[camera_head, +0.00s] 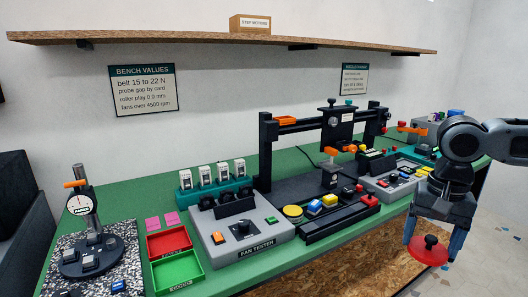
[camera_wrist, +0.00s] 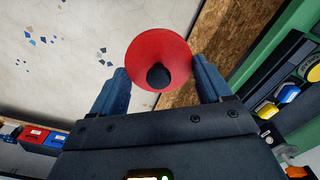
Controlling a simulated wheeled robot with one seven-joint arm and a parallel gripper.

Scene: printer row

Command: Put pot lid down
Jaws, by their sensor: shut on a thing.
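The pot lid (camera_head: 428,252) is a red, shallow cone with a dark round knob. My gripper (camera_head: 434,243) is shut on it, with a blue finger on either side. It holds the lid in the air in front of the bench's front edge, at the right of the head view. In the wrist view the red lid (camera_wrist: 158,56) sits between the fingertips of my gripper (camera_wrist: 160,82), its dark knob facing the camera. No pot can be made out in either view.
The green bench (camera_head: 290,158) carries a fan tester (camera_head: 240,238), a black gantry frame (camera_head: 264,150), a red tray (camera_head: 168,243) and a green tray (camera_head: 177,270). A shelf (camera_head: 180,36) runs above. Speckled floor (camera_head: 470,255) lies open beyond the bench's right end.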

